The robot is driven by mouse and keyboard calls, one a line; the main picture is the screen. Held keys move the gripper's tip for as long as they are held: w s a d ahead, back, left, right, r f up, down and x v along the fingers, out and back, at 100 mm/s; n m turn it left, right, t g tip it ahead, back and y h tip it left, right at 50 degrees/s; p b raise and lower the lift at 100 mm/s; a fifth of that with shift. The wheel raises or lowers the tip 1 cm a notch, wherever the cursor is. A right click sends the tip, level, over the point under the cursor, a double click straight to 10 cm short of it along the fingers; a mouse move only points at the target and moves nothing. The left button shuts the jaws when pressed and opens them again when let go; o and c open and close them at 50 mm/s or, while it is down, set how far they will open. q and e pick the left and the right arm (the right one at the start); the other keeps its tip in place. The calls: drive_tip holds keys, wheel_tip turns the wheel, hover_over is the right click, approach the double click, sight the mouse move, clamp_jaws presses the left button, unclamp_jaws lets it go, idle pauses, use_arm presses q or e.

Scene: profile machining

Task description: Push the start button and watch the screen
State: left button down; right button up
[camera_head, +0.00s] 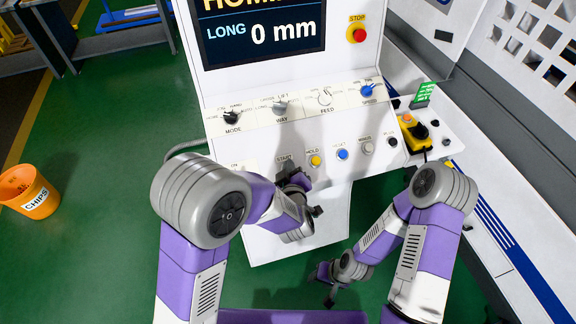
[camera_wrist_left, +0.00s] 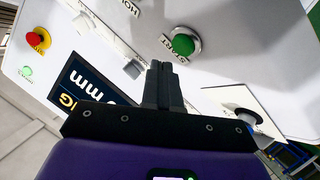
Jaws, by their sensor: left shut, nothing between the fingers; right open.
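The screen (camera_head: 262,30) reads "HOMI…", cut off at the top edge, and "LONG 0 mm"; it shows upside down in the left wrist view (camera_wrist_left: 88,80). The green start button (camera_wrist_left: 186,40) stands on the white panel just beyond my left fingertips in the left wrist view. In the head view the START label (camera_head: 284,158) shows, but my left gripper (camera_head: 287,166) hides the button. My left gripper is shut and empty; I cannot tell whether it touches the button. My right gripper (camera_head: 321,287) is open and empty, low in front of the machine.
The panel has a yellow HOLD button (camera_head: 315,161), a blue button (camera_head: 342,154) and several knobs above. A red STOP button (camera_head: 356,34) sits right of the screen. A yellow pendant (camera_head: 414,135) rests at the right. An orange chips bucket (camera_head: 30,191) stands on the green floor.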

use_arm(q)
drive_tip(key=r+p, duration=0.1)
drive_tip(key=s+r+p, duration=0.1)
drive_tip(key=r, duration=0.1)
drive_tip(key=s+r+p, duration=0.1)
drive_tip(key=shift+s+d+r, duration=0.2)
drive_tip(key=shift+d+r, duration=0.15)
